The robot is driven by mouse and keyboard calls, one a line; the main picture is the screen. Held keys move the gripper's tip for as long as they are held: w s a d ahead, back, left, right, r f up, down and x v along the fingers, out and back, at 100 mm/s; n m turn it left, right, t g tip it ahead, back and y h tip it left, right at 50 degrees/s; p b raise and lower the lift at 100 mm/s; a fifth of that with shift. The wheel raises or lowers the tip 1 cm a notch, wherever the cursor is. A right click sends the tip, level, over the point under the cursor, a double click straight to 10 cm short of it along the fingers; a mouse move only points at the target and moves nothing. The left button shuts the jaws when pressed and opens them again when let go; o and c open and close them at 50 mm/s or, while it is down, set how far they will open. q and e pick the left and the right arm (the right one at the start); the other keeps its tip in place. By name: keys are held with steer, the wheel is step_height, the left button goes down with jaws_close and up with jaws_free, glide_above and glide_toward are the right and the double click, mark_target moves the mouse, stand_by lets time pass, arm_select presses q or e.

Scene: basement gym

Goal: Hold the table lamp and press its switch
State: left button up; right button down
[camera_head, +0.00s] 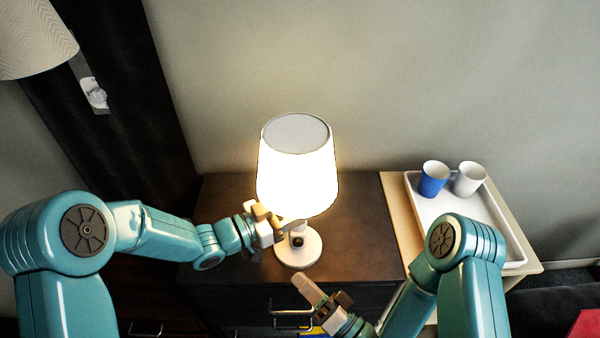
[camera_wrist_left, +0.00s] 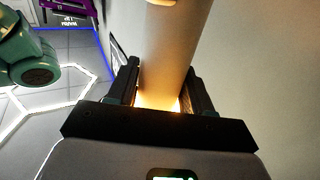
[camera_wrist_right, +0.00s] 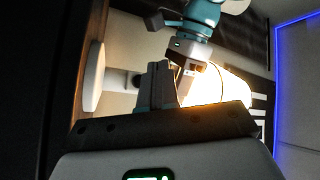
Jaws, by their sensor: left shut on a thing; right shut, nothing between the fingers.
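The table lamp (camera_head: 297,180) stands upright on the dark cabinet, its white shade glowing brightly. Its round pale base (camera_head: 300,252) rests on the cabinet top. A small dark round switch (camera_head: 298,241) shows low on the lamp; it also appears in the right wrist view (camera_wrist_right: 137,80). My left gripper (camera_head: 281,223) is shut on the lamp's stem just under the shade; the left wrist view shows the pale stem (camera_wrist_left: 168,50) between its fingers. My right gripper (camera_head: 309,288) is shut and empty in front of the base, apart from the switch.
The dark cabinet (camera_head: 232,200) has drawers with metal handles (camera_head: 292,325) below. To the right, a white tray (camera_head: 490,228) on a light wooden top holds a blue cup (camera_head: 433,180) and a white cup (camera_head: 469,179). The cabinet top right of the lamp is clear.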

arm_select(q)
steer(key=o, duration=1.1)
